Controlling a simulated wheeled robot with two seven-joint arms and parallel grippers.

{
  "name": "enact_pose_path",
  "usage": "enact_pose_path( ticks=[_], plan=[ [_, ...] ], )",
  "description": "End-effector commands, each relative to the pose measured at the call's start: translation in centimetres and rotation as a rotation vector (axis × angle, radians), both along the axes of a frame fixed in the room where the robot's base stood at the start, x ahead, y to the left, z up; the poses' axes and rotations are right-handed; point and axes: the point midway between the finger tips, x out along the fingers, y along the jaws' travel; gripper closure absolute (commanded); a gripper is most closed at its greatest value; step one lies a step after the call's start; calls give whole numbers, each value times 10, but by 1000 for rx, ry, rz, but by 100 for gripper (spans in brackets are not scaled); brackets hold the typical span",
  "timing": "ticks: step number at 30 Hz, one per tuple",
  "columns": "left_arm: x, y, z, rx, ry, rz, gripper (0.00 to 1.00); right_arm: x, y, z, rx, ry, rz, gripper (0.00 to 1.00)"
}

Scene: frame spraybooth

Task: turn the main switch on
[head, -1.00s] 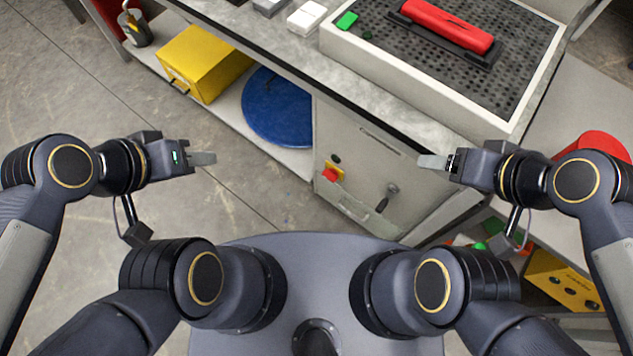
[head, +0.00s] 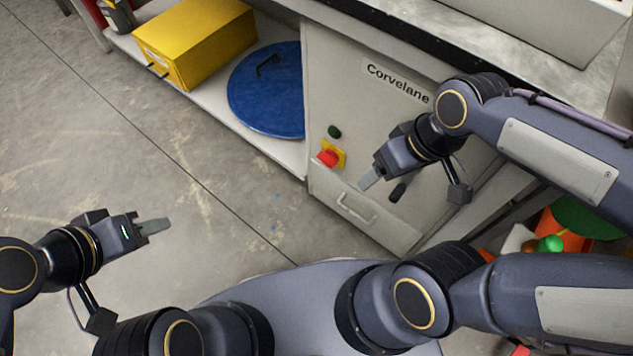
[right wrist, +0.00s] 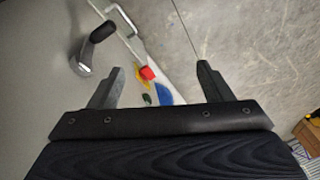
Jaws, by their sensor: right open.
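A lever with a black grip (head: 397,193) is on the front of the grey cabinet (head: 345,95); my right gripper hides its hub in the head view. The right wrist view shows the lever's black grip (right wrist: 103,31) and metal hub (right wrist: 84,62). A red button on a yellow plate (head: 328,158) and a dark green button (head: 334,131) are left of it. My right gripper (head: 369,180) is open and empty in front of the cabinet, close to the lever; I see no contact. My left gripper (head: 155,227) is over the floor, away from the cabinet; its finger gap does not show.
A drawer handle (head: 355,210) sticks out below the lever. A yellow box (head: 195,40) and a blue disc (head: 265,95) are on the low shelf at the left. A worktop (head: 480,30) overhangs the cabinet. Floor in front of the shelf is clear.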

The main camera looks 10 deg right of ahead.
Motion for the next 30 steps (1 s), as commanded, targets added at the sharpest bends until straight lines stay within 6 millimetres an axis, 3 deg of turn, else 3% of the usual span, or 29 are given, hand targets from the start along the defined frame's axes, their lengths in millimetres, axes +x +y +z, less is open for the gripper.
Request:
enact_pose_path(
  ticks=[1,3,14,30],
  plan=[
    [0,0,-16,0,0,0,64,6,3,-22,-37,40,59,27],
    [0,0,-21,0,-1,0,64,12,6,-36,-87,85,130,27],
    [0,0,-28,0,-1,0,64,60,35,-109,-535,350,629,27],
    [0,0,-28,0,-1,0,64,126,105,-221,-1596,538,1347,27]
  ],
)
